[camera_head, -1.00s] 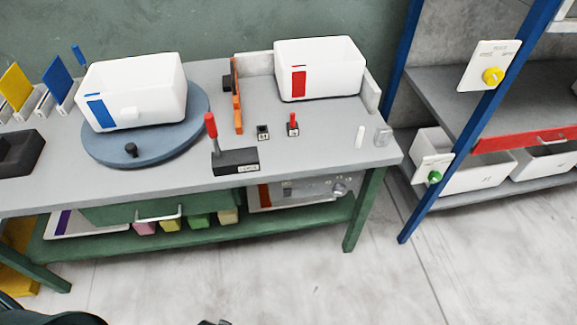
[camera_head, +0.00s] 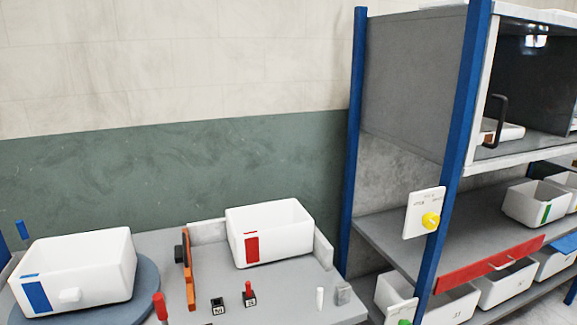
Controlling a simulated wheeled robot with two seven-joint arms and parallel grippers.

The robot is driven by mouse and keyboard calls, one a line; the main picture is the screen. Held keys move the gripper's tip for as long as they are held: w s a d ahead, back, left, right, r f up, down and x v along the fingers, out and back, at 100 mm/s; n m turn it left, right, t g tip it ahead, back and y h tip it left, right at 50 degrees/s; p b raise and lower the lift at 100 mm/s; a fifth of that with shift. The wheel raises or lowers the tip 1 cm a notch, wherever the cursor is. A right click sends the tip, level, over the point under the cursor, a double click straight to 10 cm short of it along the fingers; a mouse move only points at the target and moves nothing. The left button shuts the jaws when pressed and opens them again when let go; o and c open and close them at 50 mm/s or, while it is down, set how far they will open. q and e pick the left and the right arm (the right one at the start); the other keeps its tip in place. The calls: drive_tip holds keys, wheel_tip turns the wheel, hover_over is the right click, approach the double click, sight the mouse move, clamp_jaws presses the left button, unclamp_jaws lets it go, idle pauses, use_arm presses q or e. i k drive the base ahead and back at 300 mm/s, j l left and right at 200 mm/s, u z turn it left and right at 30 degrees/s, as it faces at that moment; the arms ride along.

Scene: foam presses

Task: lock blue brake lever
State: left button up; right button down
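A small blue upright piece (camera_head: 21,230), which may be the handle of the blue brake lever, shows at the far left behind the white bin with the blue label (camera_head: 75,268). Its base is hidden by the bin. That bin stands on a round blue-grey turntable (camera_head: 148,285), cut off by the bottom edge. A red-handled lever (camera_head: 160,305) stands to the right of the turntable, its base out of view. Neither of my grippers is in view.
A white bin with a red label (camera_head: 270,235) stands at the back of the grey table. An orange upright plate (camera_head: 188,272) and a small red switch (camera_head: 249,292) stand near it. A blue-framed shelf (camera_head: 357,150) with a yellow knob (camera_head: 431,221) is at right.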

sight(20, 225)
drive_tip(key=u, duration=1.4)
drive_tip(key=i+j+z, duration=0.15)
drive_tip(key=z, duration=0.35)
drive_tip(key=i+j+z, duration=0.15)
drive_tip(key=z, duration=0.35)
drive_tip(key=i+j+z, duration=0.15)
drive_tip(key=j, duration=0.35)
drive_tip(key=i+j+z, duration=0.15)
drive_tip(key=j, duration=0.3)
drive_tip(key=i+j+z, duration=0.1)
drive_tip(key=j, duration=0.45)
drive_tip(key=i+j+z, duration=0.15)
drive_tip(key=j, duration=0.8)
drive_tip(key=i+j, duration=0.15)
drive_tip(key=j, duration=0.35)
